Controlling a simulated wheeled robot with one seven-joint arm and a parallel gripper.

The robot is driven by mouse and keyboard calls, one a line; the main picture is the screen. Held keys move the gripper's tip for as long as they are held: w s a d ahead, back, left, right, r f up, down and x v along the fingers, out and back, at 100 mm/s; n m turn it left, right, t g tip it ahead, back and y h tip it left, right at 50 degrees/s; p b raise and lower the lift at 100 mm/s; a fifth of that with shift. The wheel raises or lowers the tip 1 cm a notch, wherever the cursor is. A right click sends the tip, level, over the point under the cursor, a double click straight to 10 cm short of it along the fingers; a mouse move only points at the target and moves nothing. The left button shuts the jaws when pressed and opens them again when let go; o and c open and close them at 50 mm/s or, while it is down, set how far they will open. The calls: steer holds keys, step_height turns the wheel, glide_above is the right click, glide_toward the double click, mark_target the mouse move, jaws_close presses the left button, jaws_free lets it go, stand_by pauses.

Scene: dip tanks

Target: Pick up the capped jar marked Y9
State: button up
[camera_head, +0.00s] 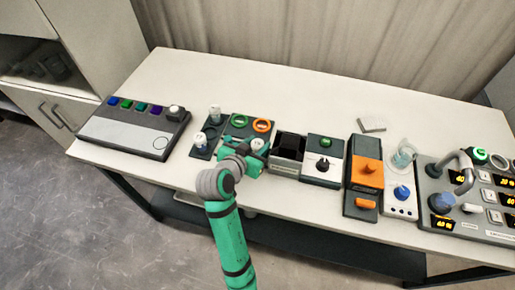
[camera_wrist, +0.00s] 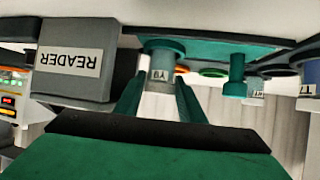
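The capped jar marked Y9 (camera_wrist: 159,75) shows in the wrist view with its label upside down. It lies between the two fingers of my gripper (camera_wrist: 160,92). The fingers run close along both sides of it; I cannot tell whether they touch it. A teal ring shows at the jar's end by the dark rack. In the head view my gripper (camera_head: 253,160) is at the front right of the rack (camera_head: 206,151), beside a white-capped jar (camera_head: 258,144), partly hidden by the gripper.
Two other white-capped jars (camera_head: 215,113) (camera_head: 201,139) stand at the rack's left. Green (camera_head: 239,120) and orange (camera_head: 262,125) rings lie behind my gripper. A grey block marked READER (camera_wrist: 75,60) is close by in the wrist view. The table's back is mostly clear.

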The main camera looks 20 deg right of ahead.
steer(key=shift+x, duration=1.75)
steer(key=shift+r, duration=0.1)
steer(key=c, duration=0.7)
